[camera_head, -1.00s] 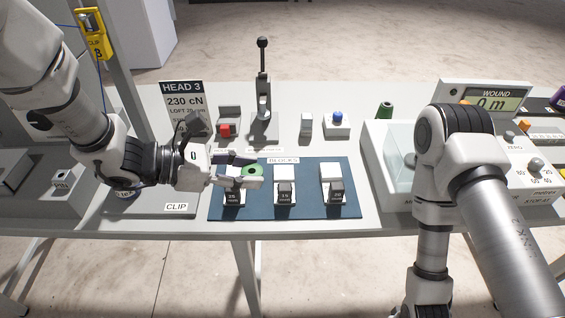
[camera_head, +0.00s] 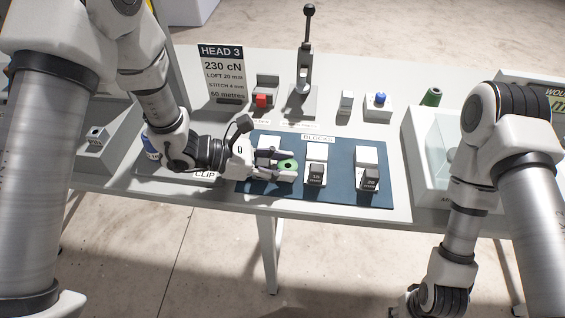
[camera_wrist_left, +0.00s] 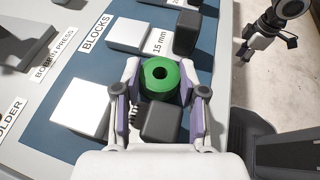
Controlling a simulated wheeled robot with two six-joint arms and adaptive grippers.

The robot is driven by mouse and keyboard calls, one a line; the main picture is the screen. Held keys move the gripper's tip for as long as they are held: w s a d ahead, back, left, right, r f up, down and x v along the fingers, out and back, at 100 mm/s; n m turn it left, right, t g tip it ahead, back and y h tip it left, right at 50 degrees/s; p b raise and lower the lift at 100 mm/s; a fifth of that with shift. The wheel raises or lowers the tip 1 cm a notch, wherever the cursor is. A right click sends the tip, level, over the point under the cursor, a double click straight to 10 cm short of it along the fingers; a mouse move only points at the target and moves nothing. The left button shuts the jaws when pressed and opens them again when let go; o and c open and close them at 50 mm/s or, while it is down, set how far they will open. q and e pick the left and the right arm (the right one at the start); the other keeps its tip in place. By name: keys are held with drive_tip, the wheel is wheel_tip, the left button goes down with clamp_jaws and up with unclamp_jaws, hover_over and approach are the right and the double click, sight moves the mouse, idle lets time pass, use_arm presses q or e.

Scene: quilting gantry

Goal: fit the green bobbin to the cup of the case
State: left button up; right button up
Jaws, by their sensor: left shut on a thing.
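The green bobbin (camera_head: 288,165) is a ring with a dark central hole. My left gripper (camera_head: 280,163) is shut on it, over the left part of the blue blocks mat (camera_head: 345,199). In the left wrist view the bobbin (camera_wrist_left: 160,80) sits between the two fingertips, its hole facing the camera. A dark block (camera_wrist_left: 162,122) shows between the fingers, behind the bobbin; I cannot tell its height. I cannot make out the case or its cup. My right gripper shows small at the top right of the left wrist view (camera_wrist_left: 266,36); its jaws are unclear.
A 15 mm block (camera_head: 316,178) and a 20 mm block (camera_head: 369,180) stand on the mat, close to my left gripper. Behind are a lever press (camera_head: 304,80), a red piece (camera_head: 262,101), a blue button box (camera_head: 378,106) and a green cone (camera_head: 431,97). A clear-covered unit (camera_head: 448,140) stands right.

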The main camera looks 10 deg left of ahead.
use_arm(q)
drive_tip(key=shift+f, duration=0.2)
drive_tip(key=o, duration=0.5)
drive_tip(key=shift+w, duration=0.1)
drive_tip(key=shift+r, duration=0.2)
drive_tip(key=shift+a+r, duration=0.15)
drive_tip(key=v, duration=1.1)
drive_tip(key=shift+a, duration=0.3)
drive_tip(key=shift+s, duration=0.2)
